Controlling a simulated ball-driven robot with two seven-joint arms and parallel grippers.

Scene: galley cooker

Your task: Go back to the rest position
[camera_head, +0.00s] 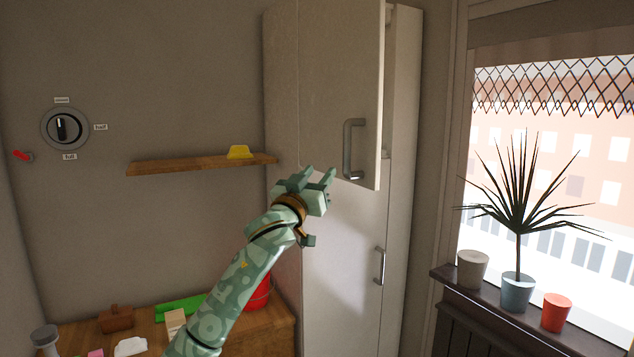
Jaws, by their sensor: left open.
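My left gripper (318,180) shows near the middle of the head view, with its arm rising from the bottom. Its two fingers are apart and nothing is between them. It is in front of the tall white cupboard, just left of and below the upper door's handle (352,148), and looks apart from it. The upper cupboard door (325,80) stands partly open. The lower cupboard door (345,265) looks closed and has its own handle (380,265). My right gripper is not in the view.
A wooden wall shelf (195,164) holds a yellow object (239,152). A wooden counter (275,325) below carries a green item (178,308), a brown box (116,320) and a red container (258,296) partly behind my arm.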

